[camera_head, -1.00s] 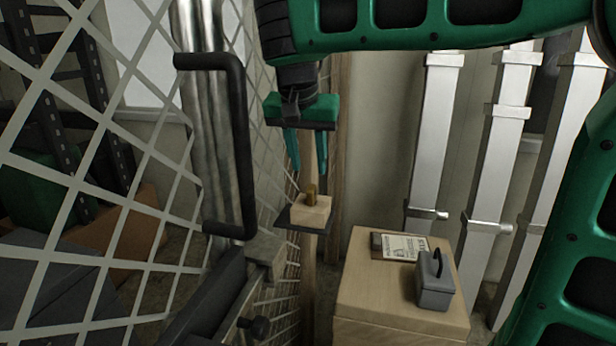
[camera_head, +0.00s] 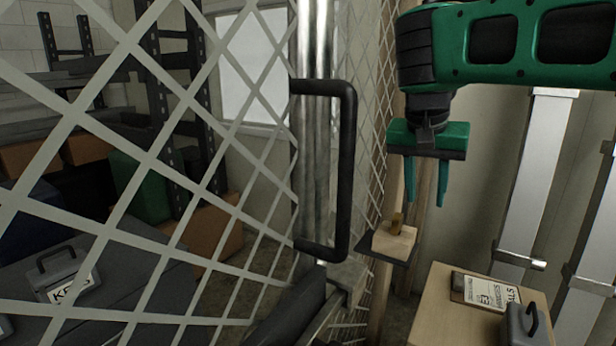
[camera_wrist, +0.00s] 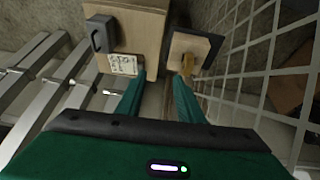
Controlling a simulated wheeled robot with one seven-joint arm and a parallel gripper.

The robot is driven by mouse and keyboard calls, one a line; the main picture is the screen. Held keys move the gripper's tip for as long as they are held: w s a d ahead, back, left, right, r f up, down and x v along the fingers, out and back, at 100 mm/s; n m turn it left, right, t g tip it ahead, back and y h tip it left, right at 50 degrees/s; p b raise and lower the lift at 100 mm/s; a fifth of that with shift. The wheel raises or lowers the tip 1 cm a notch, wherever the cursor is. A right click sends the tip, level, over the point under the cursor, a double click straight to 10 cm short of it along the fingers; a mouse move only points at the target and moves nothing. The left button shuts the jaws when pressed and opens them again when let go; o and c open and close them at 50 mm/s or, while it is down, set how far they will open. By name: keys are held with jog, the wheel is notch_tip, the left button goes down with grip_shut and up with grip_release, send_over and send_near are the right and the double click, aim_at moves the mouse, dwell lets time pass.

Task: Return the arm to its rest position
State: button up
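My gripper (camera_head: 426,190) hangs from my green arm at the upper right of the head view, pointing down. Its two teal fingers are spread apart with nothing between them. In the wrist view my gripper (camera_wrist: 160,80) also shows its fingers apart and empty. Below it in the head view is a small wooden block (camera_head: 394,238) with a brass-coloured piece on top, on a dark plate. The block also shows in the wrist view (camera_wrist: 187,46), near the right fingertip in the picture. I cannot tell the exact gap between them.
A mesh gate (camera_head: 150,160) with a black handle (camera_head: 349,170) fills the left. A wooden cabinet (camera_head: 450,320) at lower right bears a clipboard (camera_head: 487,290) and a grey box (camera_head: 524,325). Metal posts (camera_head: 535,170) stand behind. A grey box marked KEYS (camera_head: 62,275) shows through the mesh.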

jog(key=s+d+f+g, duration=0.2)
jog(key=s+d+f, duration=0.8)
jog(key=s+d, duration=0.4)
jog(key=s+f+g+y, duration=0.1)
jog(key=s+f+y, duration=0.2)
jog(key=s+f, duration=0.6)
jog(key=s, duration=0.3)
jog(key=shift+d+f, duration=0.2)
jog(key=shift+d, duration=0.05)
jog(key=shift+w+f, duration=0.2)
jog(key=shift+w, duration=0.35)
